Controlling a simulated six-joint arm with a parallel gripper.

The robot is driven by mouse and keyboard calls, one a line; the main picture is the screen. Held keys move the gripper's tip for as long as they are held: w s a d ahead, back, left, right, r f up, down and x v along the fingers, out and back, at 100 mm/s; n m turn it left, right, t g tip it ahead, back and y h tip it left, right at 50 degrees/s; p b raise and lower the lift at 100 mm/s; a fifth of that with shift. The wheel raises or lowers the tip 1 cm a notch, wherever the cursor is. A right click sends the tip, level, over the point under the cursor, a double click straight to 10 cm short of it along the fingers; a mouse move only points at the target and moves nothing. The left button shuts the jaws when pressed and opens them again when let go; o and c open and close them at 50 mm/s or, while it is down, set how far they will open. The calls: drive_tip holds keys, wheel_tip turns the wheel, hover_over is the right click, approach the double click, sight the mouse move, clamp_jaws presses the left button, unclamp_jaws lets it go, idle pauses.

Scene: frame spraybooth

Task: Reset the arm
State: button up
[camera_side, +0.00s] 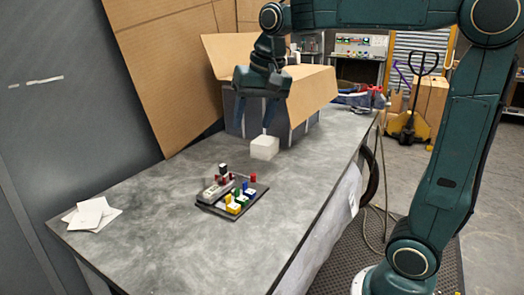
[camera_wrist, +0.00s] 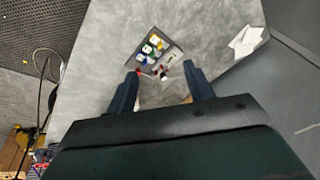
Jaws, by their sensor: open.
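My gripper (camera_side: 253,122) is open and points down above the far part of the grey table (camera_side: 165,195). In the wrist view its two dark fingers (camera_wrist: 162,90) stand wide apart, and nothing is seen held between them. A white block (camera_side: 264,147) sits on the table just below and slightly right of the fingers in the side view. It looks apart from them, but the exact gap is hard to judge. In the wrist view I cannot make the block out clearly.
A dark tray (camera_side: 217,209) with small coloured parts lies mid-table; it also shows in the wrist view (camera_wrist: 173,56). White papers (camera_side: 92,214) lie at the near left corner. An open cardboard box (camera_side: 312,88) stands close behind my gripper. Cardboard sheets (camera_side: 160,75) lean on the left wall.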

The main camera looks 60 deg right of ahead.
drive_tip(key=s+a+f+n+t, duration=0.1)
drive_tip(key=s+a+f+n, duration=0.1)
drive_tip(key=s, duration=0.7)
drive_tip(key=s+a+f+n+t, duration=0.1)
drive_tip(key=s+a+f+n, duration=0.1)
drive_tip(key=s+f+n, duration=0.3)
drive_tip(key=s+f, duration=0.1)
drive_tip(key=s, duration=0.3)
drive_tip(key=shift+a, duration=0.4)
drive_tip(key=shift+c, duration=0.4)
